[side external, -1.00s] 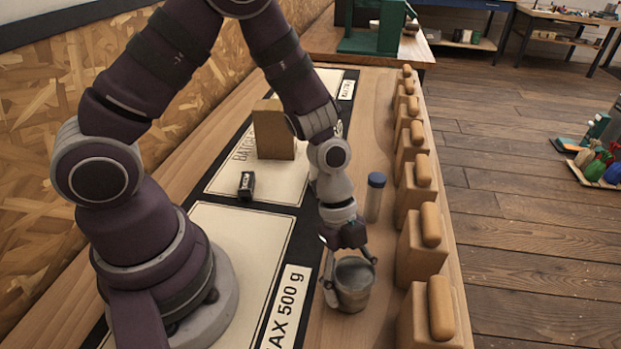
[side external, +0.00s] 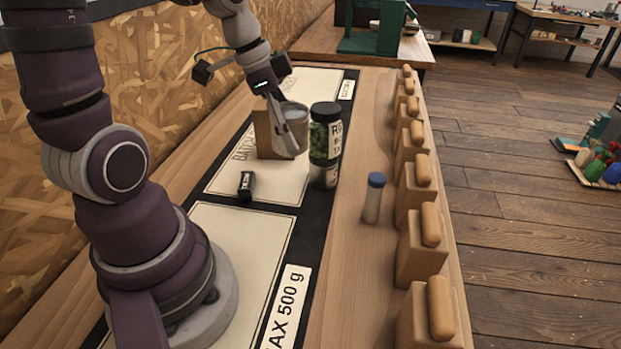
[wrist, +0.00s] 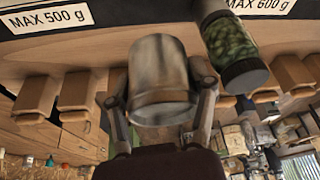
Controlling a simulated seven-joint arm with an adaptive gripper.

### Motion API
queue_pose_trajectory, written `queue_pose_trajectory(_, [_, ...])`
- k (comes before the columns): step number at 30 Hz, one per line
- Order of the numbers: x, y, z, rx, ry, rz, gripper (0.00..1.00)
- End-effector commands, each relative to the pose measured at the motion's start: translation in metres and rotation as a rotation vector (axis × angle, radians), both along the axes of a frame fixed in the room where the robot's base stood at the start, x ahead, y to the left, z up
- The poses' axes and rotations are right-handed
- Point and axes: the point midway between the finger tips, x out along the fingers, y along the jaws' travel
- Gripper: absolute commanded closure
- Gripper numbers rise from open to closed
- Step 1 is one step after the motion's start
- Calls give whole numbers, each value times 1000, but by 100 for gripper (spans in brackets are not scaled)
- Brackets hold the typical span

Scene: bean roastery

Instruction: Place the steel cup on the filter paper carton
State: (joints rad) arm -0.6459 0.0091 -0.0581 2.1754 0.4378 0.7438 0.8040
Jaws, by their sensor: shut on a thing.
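The steel cup (wrist: 160,75) is gripped between the two fingers of my gripper (wrist: 162,98) in the wrist view. In the side view the cup (side external: 294,114) is partly covered by a finger of my gripper (side external: 290,128). The cup is raised off the bench. The filter paper carton, which I take to be the plain brown box (side external: 263,140), stands upright on the far pale panel. The cup and finger overlap its right side in the picture; I cannot tell whether they touch it. The carton is not made out in the wrist view.
A black-lidded jar of green beans (side external: 325,135) stands just right of the cup, above another container (side external: 323,176); the jar also shows in the wrist view (wrist: 232,45).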

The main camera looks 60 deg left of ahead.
Motion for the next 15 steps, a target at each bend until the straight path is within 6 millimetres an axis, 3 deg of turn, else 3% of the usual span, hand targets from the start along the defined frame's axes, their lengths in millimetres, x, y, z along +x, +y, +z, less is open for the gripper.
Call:
queue_pose_trajectory(1, [-8,22,7,3,-9,138,82])
queue_pose_trajectory(3, [-22,46,15,-2,-15,318,82])
queue_pose_trajectory(9, [-51,82,28,-14,-32,624,82])
queue_pose_trajectory(12, [-48,93,28,-17,-32,664,83])
queue_pose_trajectory(15, [-27,109,25,-19,-31,663,82])
